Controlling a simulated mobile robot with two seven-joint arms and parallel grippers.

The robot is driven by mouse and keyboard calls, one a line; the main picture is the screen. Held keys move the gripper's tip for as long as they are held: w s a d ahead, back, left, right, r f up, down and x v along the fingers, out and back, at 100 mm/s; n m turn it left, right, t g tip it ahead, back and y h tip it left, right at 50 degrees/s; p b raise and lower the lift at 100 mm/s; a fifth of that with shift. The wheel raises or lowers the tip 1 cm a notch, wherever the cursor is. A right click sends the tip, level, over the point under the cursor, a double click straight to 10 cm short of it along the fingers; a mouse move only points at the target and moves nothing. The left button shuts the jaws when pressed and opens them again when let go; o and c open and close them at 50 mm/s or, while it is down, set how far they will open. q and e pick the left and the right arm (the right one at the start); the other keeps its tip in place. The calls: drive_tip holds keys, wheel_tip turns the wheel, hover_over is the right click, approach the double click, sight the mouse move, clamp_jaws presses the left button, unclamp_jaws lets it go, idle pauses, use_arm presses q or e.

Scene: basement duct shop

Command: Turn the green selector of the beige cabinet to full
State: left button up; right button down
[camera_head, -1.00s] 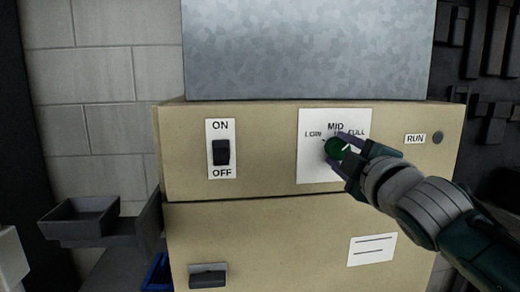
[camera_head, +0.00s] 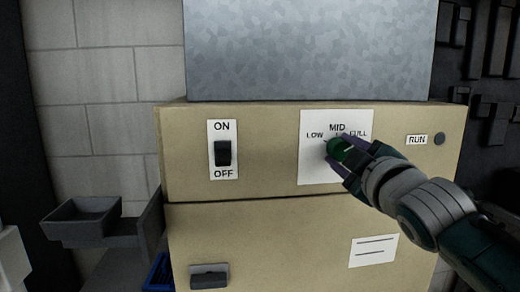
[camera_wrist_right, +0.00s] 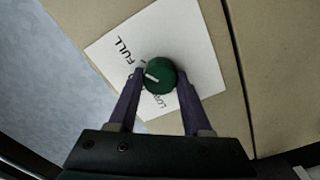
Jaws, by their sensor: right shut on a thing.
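The green selector (camera_head: 338,149) is a round knob on a white plate (camera_head: 316,168) marked LOW, MID and FULL, on the front of the beige cabinet (camera_head: 270,150). My right gripper (camera_head: 345,157) is shut on the selector, coming in from the right. In the right wrist view the selector (camera_wrist_right: 160,77) sits between the two purple fingertips of my right gripper (camera_wrist_right: 158,88). A pale line on its face points left in that view, roughly toward MID, short of FULL. The MID label is mostly hidden by a finger there. My left gripper is not in view.
An ON/OFF switch (camera_head: 223,152) is left of the plate, and a RUN label with a dark round lamp (camera_head: 439,139) is right. A dark handle (camera_head: 209,277) is lower on the cabinet. A grey tray (camera_head: 82,221) stands at the left.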

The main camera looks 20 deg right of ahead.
drive_tip(key=shift+c, duration=1.7)
unclamp_jaws()
drive_tip(key=shift+s, duration=0.1)
drive_tip(key=b+v, duration=0.1)
drive_tip(key=v, duration=0.8)
drive_tip(key=shift+s+b, duration=0.35)
drive_tip(key=shift+b, duration=0.05)
drive_tip(key=shift+a, duration=0.1)
